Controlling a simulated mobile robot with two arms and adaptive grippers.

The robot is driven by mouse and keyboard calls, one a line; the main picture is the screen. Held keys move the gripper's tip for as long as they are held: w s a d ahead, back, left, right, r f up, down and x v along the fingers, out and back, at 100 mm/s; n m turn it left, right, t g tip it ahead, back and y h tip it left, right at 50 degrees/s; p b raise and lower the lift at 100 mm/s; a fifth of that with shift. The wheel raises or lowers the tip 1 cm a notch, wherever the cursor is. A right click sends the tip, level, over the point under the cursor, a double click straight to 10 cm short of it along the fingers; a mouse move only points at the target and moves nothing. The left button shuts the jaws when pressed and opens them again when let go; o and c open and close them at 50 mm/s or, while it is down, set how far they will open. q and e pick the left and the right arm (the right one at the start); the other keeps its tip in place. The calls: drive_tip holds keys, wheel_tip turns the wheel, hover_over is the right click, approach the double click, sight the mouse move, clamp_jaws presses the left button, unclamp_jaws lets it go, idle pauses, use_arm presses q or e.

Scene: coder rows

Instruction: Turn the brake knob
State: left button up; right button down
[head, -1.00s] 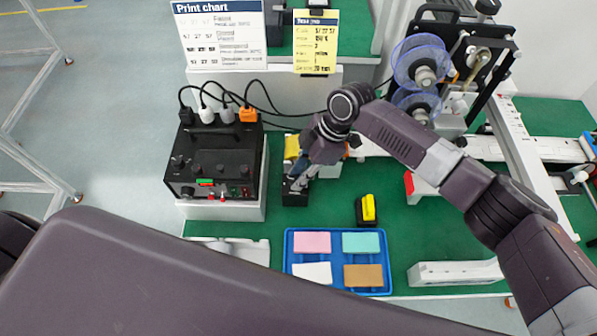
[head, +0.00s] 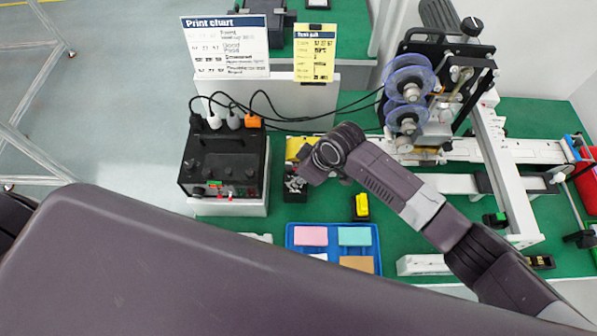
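The coder machine (head: 440,75) stands at the back right, with two clear reel discs (head: 409,80) on its left side. A black round knob (head: 472,26) sits on its top, and grey round hubs show at the disc centres. I cannot tell which of these is the brake knob. My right gripper (head: 297,183) points down over a small black box with a yellow part (head: 297,147) behind it, well left of the machine. It is small and partly hidden by its wrist, so its opening is unclear. My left gripper is out of view.
A black control box (head: 222,165) with cables stands left of my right gripper. A yellow-topped black item (head: 361,206) lies on the green bench. A white rail (head: 505,170) runs along the right.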

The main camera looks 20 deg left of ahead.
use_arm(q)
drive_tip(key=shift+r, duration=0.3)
use_arm(e)
drive_tip(key=shift+a+r, duration=0.1)
drive_tip(key=shift+w, duration=0.1)
drive_tip(key=c, duration=1.9)
unclamp_jaws()
drive_tip(key=v, duration=1.2)
drive_tip(key=shift+s, duration=0.25)
